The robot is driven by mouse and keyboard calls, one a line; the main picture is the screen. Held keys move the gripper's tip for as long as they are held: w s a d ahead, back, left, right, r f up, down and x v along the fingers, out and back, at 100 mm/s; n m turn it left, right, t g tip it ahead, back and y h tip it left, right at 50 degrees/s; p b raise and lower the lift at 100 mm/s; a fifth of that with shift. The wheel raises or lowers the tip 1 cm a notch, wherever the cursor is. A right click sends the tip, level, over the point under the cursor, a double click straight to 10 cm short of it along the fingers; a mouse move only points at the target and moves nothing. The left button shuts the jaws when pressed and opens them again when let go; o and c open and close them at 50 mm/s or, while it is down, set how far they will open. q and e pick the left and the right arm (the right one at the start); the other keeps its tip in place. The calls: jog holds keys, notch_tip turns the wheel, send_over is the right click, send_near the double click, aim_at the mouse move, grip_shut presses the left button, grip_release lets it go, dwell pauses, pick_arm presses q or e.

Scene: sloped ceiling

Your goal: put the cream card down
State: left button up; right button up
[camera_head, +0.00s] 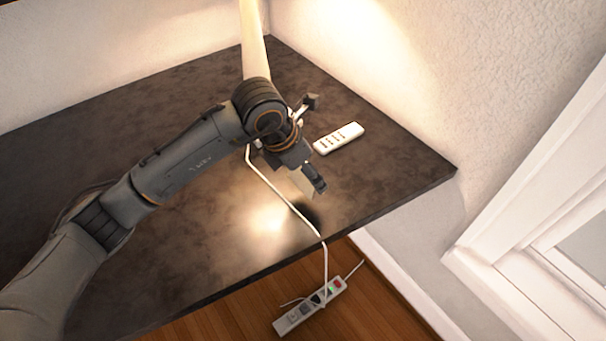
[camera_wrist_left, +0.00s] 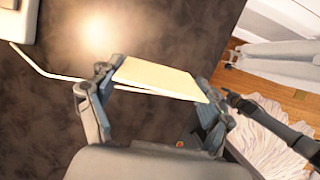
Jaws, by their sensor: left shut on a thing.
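The cream card (camera_wrist_left: 160,77) is a pale flat rectangle held between the fingers of my left gripper (camera_wrist_left: 155,100) in the left wrist view. In the head view my left gripper (camera_head: 305,178) is over the right part of the dark table (camera_head: 390,180), and only a small piece of the card (camera_head: 299,182) shows below it. A dark shadow lies on the table just below the gripper. I cannot tell the exact height of the card above the table.
A white remote (camera_head: 338,138) lies on the table just right of my gripper. A white cable (camera_head: 272,186) runs across the table and over its front edge to a power strip (camera_head: 310,306) on the floor. A cream post (camera_head: 254,45) stands behind my arm. The table's left part is clear.

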aim_at(303, 180)
pick_arm(q)
jog(key=shift+w+a+f, duration=0.15)
jog(key=shift+w+f, duration=0.35)
jog(key=shift+f, duration=0.15)
jog(key=shift+w+a+f, duration=0.15)
jog(key=shift+w+f, duration=0.3)
jog(key=shift+f, duration=0.15)
jog(key=shift+w+f, duration=0.15)
jog(key=shift+f, duration=1.5)
jog(key=shift+f, duration=0.2)
jog(key=o, duration=0.7)
jog(key=shift+r, duration=0.1)
jog(key=shift+r, duration=0.1)
jog(key=v, duration=1.2)
